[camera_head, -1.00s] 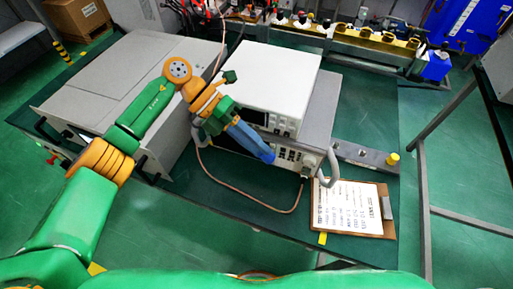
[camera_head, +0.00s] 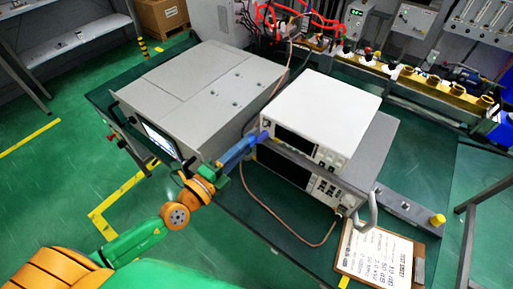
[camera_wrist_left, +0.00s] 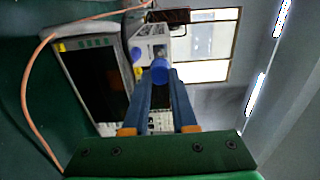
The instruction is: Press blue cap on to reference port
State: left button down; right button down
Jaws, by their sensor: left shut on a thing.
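The blue cap (camera_wrist_left: 160,70) sits between the blue fingertips of my left gripper (camera_wrist_left: 160,78) in the left wrist view, and the gripper is shut on it. In the head view my left gripper (camera_head: 260,137) reaches the left end of the white upper instrument's (camera_head: 325,108) front face. The cap shows there only as a small dark blue patch (camera_head: 263,136). The white instrument also shows behind the cap in the left wrist view (camera_wrist_left: 151,44), with another small blue round part (camera_wrist_left: 136,54) on its face. I cannot make out the reference port, or whether the cap touches the panel. My right gripper is not in view.
The grey lower instrument (camera_head: 372,150) stands beneath the white one. A brown cable (camera_head: 270,215) loops over the green bench in front. A large grey unit (camera_head: 200,95) stands to the left. A clipboard (camera_head: 378,255) lies at the right.

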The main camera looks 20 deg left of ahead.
pick_arm(q)
jog(key=shift+a, duration=0.15)
jog(key=shift+x, duration=2.9)
jog(key=shift+w, duration=0.2)
dwell(0.6)
jog(key=c, duration=0.6)
grip_release()
jog(key=shift+w, duration=0.1)
jog(key=shift+c, duration=0.2)
